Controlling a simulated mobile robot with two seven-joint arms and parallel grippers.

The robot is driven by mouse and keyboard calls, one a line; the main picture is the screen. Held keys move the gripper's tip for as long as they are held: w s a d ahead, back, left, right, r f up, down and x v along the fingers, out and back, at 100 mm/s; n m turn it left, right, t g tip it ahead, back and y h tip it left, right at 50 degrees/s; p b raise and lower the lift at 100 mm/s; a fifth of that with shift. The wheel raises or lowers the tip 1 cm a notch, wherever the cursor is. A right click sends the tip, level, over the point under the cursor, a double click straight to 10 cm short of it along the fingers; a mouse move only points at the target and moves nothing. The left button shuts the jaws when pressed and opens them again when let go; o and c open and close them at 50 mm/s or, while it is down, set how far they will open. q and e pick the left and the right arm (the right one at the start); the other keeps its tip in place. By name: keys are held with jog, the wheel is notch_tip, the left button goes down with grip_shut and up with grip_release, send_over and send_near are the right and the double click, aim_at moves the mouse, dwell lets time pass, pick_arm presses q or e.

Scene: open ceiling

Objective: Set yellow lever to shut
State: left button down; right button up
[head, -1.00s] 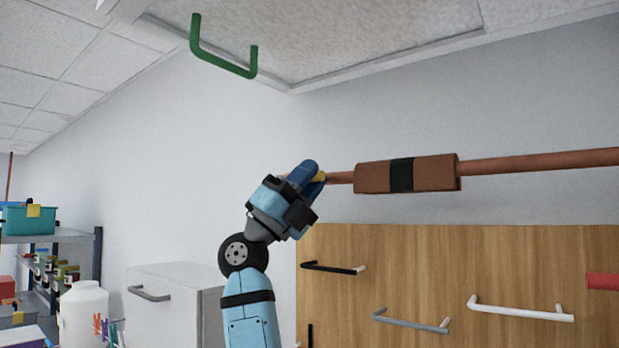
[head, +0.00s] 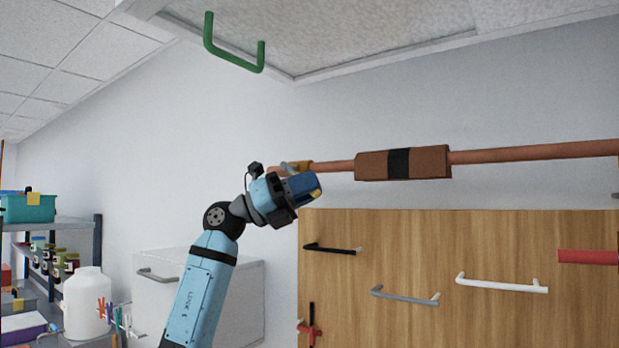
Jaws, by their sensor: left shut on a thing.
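The yellow lever (head: 316,194) shows only as a small patch at the fingertips of my left gripper (head: 309,187); the rest of it is hidden. My left gripper is shut on it, its blue fingers pointing right, just below the left end of the copper pipe (head: 335,166). A brass-coloured valve body (head: 300,167) shows at that pipe end, above and behind the gripper. The lever's exact angle to the pipe cannot be told. My right gripper is not in view.
A brown sleeve with a black band (head: 430,162) sits on the pipe. Below is a wooden panel (head: 400,315) with black, grey, white and red handles. A green handle (head: 235,60) hangs from the ceiling hatch. A white cabinet (head: 235,290) and shelves stand left.

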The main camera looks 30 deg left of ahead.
pick_arm(q)
jog(key=shift+a+f+m+g+y+p, duration=0.3)
jog(key=shift+a+f+m+g+y, duration=0.1)
jog(key=shift+m+g+y, duration=0.25)
jog(key=shift+w+a+f+m+g+y+p, duration=0.1)
jog(key=shift+a+f+m+g+y+p, duration=0.3)
jog(key=shift+a+m+y+p, duration=0.5)
jog(key=shift+w+a+f+m+g+y+p, duration=0.15)
jog(key=shift+a+m+g+y+p, duration=0.4)
jog(key=shift+y+p, duration=0.7)
jog(key=shift+w+a+f+m+g+y+p, duration=0.1)
jog(key=shift+a+f+m+g+y+p, duration=0.25)
jog(key=shift+a+m+y+p, duration=0.7)
jog(key=shift+d+y, duration=0.35)
jog(key=c, duration=1.4)
grip_release()
jog(key=shift+o, duration=0.2)
